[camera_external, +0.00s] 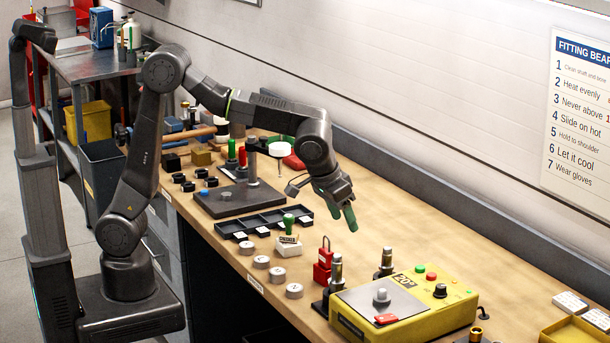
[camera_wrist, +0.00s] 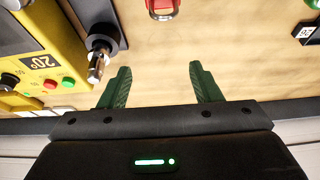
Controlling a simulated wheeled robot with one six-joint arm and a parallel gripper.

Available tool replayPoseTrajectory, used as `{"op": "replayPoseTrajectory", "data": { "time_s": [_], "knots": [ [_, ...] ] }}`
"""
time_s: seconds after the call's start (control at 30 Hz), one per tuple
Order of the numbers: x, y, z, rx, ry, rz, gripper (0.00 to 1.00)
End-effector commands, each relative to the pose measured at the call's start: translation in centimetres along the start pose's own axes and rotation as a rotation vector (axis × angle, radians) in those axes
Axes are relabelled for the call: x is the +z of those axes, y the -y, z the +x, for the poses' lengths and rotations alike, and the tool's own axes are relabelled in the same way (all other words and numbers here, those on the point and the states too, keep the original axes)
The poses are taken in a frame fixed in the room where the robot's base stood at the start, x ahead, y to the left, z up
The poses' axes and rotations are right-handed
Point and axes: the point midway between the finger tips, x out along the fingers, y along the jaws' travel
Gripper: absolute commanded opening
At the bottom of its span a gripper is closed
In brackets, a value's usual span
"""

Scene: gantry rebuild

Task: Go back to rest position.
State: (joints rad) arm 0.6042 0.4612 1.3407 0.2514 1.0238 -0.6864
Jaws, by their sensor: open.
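My gripper (camera_external: 343,217) has green fingers and hangs above the wooden workbench (camera_external: 415,232), apart from the things on it. In the wrist view my gripper (camera_wrist: 158,86) is open, with only bare bench top between its two fingers. My arm reaches out over the bench from the left, bent at the elbow, with the wrist tilted downward. The bench surface below it also shows in the wrist view (camera_wrist: 215,40).
Grey discs (camera_external: 277,275) line the front edge.

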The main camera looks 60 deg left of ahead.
Motion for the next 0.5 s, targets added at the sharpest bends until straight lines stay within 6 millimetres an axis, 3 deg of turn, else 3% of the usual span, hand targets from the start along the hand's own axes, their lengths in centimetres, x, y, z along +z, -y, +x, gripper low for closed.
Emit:
{"op": "replayPoseTrajectory", "data": {
  "time_s": [0.5],
  "knots": [
    [-5.6,-0.9,5.3,0.009,0.002,0.026,0.58]
  ]
}}
